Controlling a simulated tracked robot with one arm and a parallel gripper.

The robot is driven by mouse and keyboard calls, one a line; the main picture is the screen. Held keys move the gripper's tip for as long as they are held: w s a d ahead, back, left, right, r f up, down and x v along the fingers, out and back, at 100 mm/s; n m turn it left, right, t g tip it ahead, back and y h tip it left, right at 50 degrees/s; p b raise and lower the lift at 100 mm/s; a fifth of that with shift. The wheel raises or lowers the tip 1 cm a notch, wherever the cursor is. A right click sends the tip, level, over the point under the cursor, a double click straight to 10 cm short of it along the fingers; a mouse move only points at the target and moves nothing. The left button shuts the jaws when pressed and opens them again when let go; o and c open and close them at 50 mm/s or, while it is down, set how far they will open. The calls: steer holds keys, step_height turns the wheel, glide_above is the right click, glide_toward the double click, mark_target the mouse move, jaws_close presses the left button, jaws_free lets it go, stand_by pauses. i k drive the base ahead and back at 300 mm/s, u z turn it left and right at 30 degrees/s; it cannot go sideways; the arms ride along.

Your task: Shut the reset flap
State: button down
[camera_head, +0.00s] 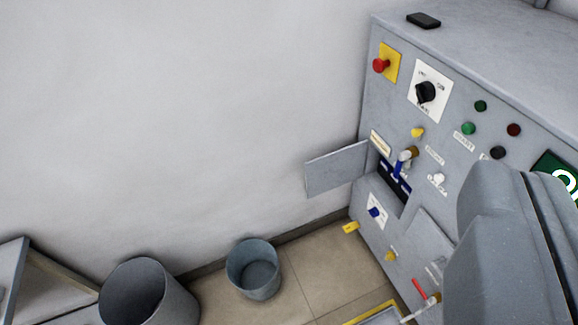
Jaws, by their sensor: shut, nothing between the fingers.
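The reset flap appears to be the thin grey panel (337,169) that sticks out to the left from the front of a grey control cabinet (400,235). It stands open, swung away from a dark recess (391,180) that holds blue parts. A lever with a brass-coloured base and a blue end (404,160) sits at the top of the recess. A large grey rounded body, which looks like part of my arm, covers the lower right of the cabinet. My gripper's fingers are not in view.
The cabinet carries a red knob (380,65), a black rotary switch (425,92) and several coloured buttons. Below stand a blue-grey bucket (253,270) and a grey bin (148,295). Bare wall lies left of the flap, and some tiled floor (320,265) is clear.

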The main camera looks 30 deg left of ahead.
mark_target(328, 172)
steer(key=z, duration=0.2)
steer(key=i, duration=0.85)
steer(key=u, duration=0.1)
